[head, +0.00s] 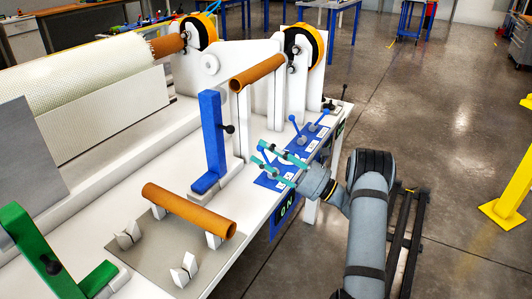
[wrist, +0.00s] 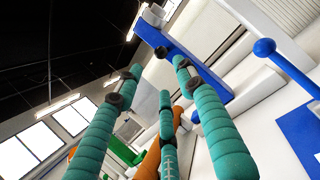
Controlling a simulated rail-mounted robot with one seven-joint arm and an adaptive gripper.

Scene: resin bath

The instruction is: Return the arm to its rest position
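My gripper (head: 262,152) has several-jointed teal fingers and is in the head view, beside the blue lever panel at the machine's right end. The fingers are spread apart and hold nothing. In the wrist view the three fingers of my gripper (wrist: 156,78) point up and away, with no object between them. My grey arm reaches in from the lower right. Whether the fingers touch any lever or the panel cannot be told.
A blue panel (head: 270,181) with blue-knobbed levers lies close to the gripper. A blue upright bracket (head: 212,135) stands left of it. One brown tube (head: 190,208) rests on white supports, another (head: 257,73) is higher up. Open floor (head: 440,120) lies to the right.

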